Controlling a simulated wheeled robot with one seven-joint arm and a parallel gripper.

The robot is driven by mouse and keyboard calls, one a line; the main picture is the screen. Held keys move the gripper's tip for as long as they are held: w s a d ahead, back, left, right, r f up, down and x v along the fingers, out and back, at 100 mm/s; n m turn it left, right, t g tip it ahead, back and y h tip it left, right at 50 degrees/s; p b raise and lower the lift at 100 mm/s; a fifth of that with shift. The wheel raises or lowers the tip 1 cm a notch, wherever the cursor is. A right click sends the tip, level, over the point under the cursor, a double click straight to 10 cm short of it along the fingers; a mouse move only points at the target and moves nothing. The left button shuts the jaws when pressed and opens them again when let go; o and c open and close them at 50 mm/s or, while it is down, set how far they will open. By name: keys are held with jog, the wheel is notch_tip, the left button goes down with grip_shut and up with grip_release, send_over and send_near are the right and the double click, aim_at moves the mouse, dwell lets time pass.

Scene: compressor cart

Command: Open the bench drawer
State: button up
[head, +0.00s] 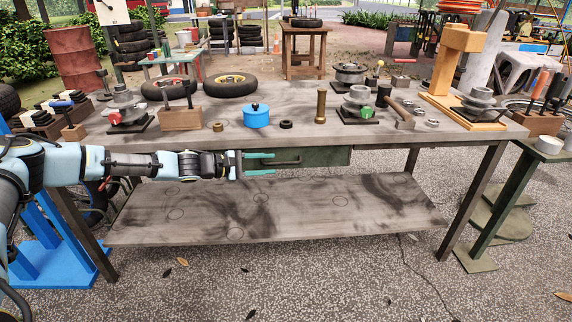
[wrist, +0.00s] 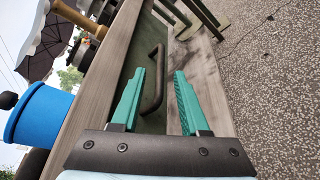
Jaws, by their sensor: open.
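The green bench drawer (head: 325,157) hangs under the front edge of the workbench (head: 390,137) and looks shut. Its dark bar handle (head: 287,162) is on the drawer front, just right of my gripper (head: 273,163). In the wrist view the handle (wrist: 156,85) shows between and beyond the teal fingers of my gripper (wrist: 160,72), nearer the left finger. My gripper is open and empty. The drawer front (wrist: 152,118) also shows behind the fingers there. I cannot tell whether a finger touches the handle.
A blue pot (head: 256,116) stands on the bench top above my gripper, beside a brass cylinder (head: 321,106) and several metal parts. A lower shelf (head: 300,212) runs beneath the drawer. The speckled ground (head: 330,280) in front is clear apart from scattered leaves.

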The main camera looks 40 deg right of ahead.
aim_at(280, 164)
jog(key=x, duration=0.6)
jog(key=shift+s+d+f, duration=0.1)
jog(key=shift+d, duration=0.25)
grip_shut()
dwell(1.1)
